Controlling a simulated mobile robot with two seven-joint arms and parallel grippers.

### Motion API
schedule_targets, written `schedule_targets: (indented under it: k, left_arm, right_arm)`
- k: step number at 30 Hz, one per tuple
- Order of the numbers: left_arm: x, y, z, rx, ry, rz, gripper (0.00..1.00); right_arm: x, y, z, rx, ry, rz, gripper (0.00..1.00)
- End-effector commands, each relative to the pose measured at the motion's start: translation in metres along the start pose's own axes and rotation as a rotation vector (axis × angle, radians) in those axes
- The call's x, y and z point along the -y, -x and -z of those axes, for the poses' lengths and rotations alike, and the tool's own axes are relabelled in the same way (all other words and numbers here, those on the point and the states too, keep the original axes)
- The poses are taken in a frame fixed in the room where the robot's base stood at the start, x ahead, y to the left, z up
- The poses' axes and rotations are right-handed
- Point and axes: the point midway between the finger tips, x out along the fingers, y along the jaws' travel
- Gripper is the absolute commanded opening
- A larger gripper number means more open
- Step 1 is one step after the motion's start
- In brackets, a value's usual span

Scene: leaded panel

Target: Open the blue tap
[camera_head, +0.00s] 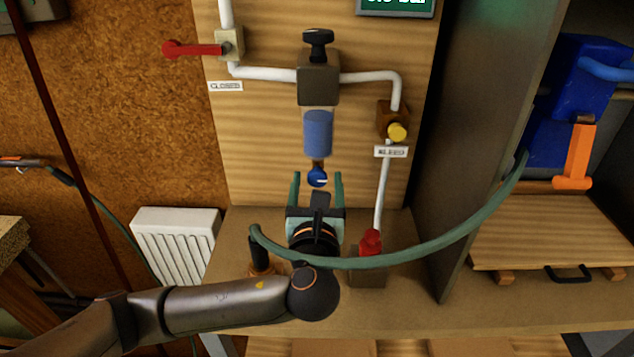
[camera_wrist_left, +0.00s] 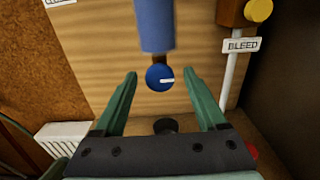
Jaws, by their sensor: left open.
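The blue tap (camera_head: 317,177) is a small round blue knob with a white mark, below the blue-filled bowl (camera_head: 318,133) on the wooden panel. In the left wrist view the tap (camera_wrist_left: 159,77) sits between the fingertips, with its white mark pointing right. My left gripper (camera_head: 317,182) is open, with one green finger on each side of the tap. In the left wrist view a gap shows between the tap and each finger of the gripper (camera_wrist_left: 160,80). I cannot tell how far the fingertips are from the panel. My right gripper is not in view.
A red lever (camera_head: 195,49) points left above a "CLOSED" label (camera_head: 225,86). A yellow knob (camera_head: 397,132) sits above the "BLEED" label (camera_head: 390,152). A green hose (camera_head: 440,246) loops in front of the panel and crosses near my left wrist. A red part (camera_head: 370,242) stands lower right.

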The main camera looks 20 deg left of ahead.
Motion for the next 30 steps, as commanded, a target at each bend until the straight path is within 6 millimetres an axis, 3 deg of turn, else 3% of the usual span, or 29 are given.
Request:
schedule_targets:
  k: [3, 23, 30]
  left_arm:
    - [-0.0002, 0.0001, 0.0000, 0.000, 0.000, -0.001, 0.74]
    - [-0.0002, 0.0005, 0.0002, 0.000, -0.001, -0.001, 0.00]
    - [-0.0001, 0.0006, 0.0003, -0.001, 0.004, -0.001, 0.00]
  right_arm:
    - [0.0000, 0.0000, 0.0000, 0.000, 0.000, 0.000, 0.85]
    - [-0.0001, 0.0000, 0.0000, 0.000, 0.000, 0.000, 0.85]
    - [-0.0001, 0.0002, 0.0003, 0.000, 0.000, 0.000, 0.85]
